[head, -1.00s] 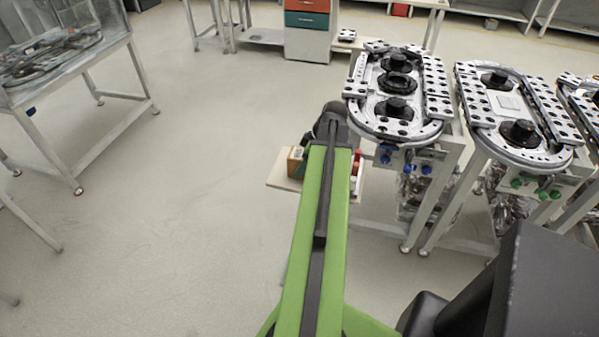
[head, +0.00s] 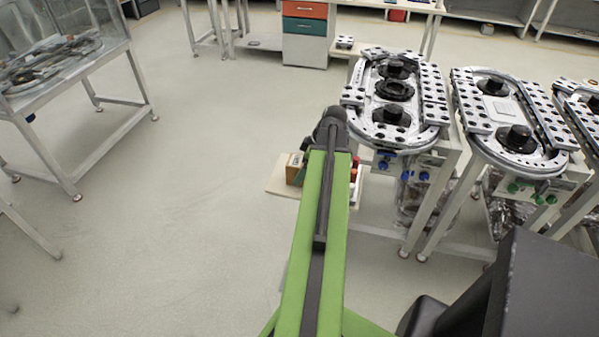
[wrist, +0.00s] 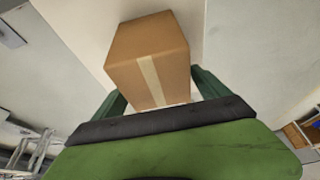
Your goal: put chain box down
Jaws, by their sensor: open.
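The chain box is a brown cardboard box (wrist: 148,50) with a pale tape strip, in the middle of the wrist view. It sits on a pale board or shelf. My gripper (wrist: 160,92) is open, with a green finger on each side of the box's near part. I cannot tell whether the fingers touch it. In the head view a small part of the box (head: 294,168) shows left of my green arm, on a pale wooden shelf (head: 281,182). My arm hides the rest of the box and my gripper in that view.
Red-capped items (head: 355,168) stand on the shelf right of my arm. A ring track table (head: 395,100) is just beyond, with a second track (head: 510,120) to its right. A glass-sided table (head: 70,90) stands at the left. The floor between is clear.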

